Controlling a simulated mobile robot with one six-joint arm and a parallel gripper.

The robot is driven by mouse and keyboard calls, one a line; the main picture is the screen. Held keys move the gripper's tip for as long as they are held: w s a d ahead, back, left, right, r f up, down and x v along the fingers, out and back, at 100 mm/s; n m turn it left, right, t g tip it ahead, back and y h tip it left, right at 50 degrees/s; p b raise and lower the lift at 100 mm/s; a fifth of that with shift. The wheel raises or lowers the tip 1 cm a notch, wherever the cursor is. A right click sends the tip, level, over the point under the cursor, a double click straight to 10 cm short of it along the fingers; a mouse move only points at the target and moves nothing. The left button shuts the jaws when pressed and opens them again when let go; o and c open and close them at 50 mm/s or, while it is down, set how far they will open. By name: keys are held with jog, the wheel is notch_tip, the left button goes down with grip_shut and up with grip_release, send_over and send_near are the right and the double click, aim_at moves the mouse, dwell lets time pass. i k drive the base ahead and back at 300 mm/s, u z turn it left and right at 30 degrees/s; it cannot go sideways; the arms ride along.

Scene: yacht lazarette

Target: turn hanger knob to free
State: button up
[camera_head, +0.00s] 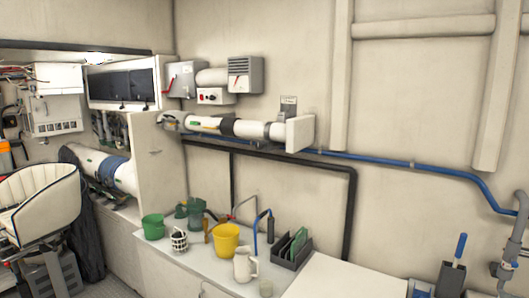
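A white pipe (205,123) with dark and grey bands runs along the wall to a white end plate (300,132). A grey bracket (289,106) stands above its right end, at the wall. I cannot make out for certain which part is the hanger knob, or how it is turned. A small white box (215,96) on the wall has a red round control and a dark one. My gripper is not in view.
Below, a white counter (210,262) holds a green bucket (153,226), a yellow bucket (226,240), a white jug (245,264) and a dark rack (291,252). A cream seat (38,205) stands at left. A blue hose (400,163) crosses the wall.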

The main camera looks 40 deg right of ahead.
aim_at(259, 145)
jog(key=k, duration=0.9)
jog(key=u, duration=0.55)
jog(key=i, duration=2.2)
jog(key=z, duration=0.2)
